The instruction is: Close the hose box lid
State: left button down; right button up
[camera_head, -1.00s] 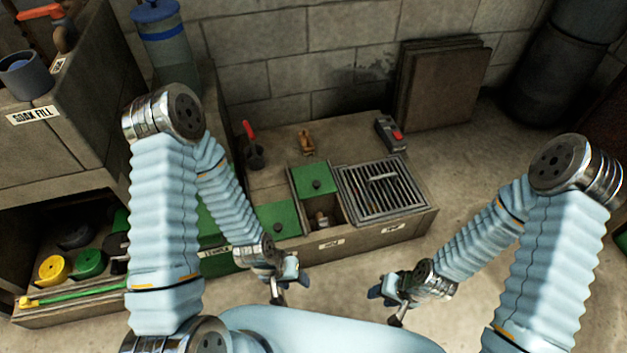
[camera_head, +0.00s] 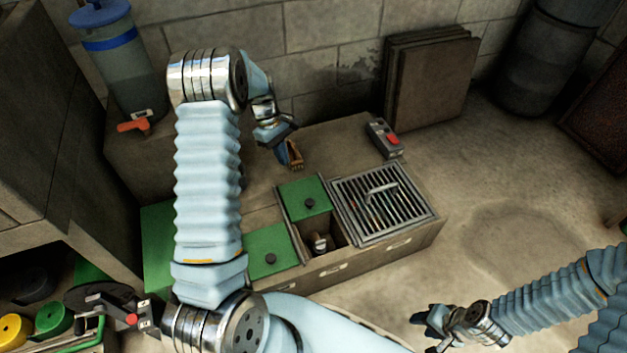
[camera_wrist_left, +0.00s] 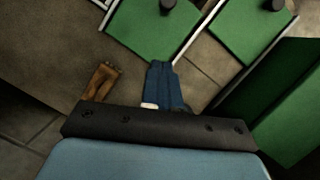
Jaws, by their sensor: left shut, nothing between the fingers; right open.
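Several green lids show on the low stone bench; I cannot tell by any label which one is the hose box lid. A knobbed green lid (camera_head: 269,250) lies flat at the front, and another knobbed lid (camera_head: 303,195) lies behind an open compartment. A larger green panel (camera_head: 158,245) is at the bench's left, partly behind my left arm; in the left wrist view a green panel (camera_wrist_left: 292,105) rises at the right, tilted. My left gripper (camera_head: 284,148) is shut and empty above the back of the bench. My right gripper (camera_head: 432,328) is open over the floor, front right.
A brown wooden object (camera_head: 295,154) lies close beside my left gripper. A metal grate (camera_head: 382,203) and a grey box with a red button (camera_head: 384,138) are on the bench's right. A blue-lidded canister (camera_head: 120,60) stands back left.

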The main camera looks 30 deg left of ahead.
pick_arm(q)
jog(key=b, duration=0.2)
send_near(302, 200)
jog(key=f, duration=0.1)
jog(key=a+f, duration=0.1)
jog(key=shift+f, duration=0.35)
jog(key=d, duration=0.2)
jog(key=d+f, duration=0.1)
jog(key=shift+s+d+f, duration=0.1)
jog(key=shift+s+d, duration=0.15)
jog(key=shift+s, duration=0.1)
jog(key=shift+d, duration=0.25)
pick_arm(e)
jog(key=shift+x, duration=0.8)
jog(key=shift+s+d, duration=0.1)
jog(key=shift+d, duration=0.05)
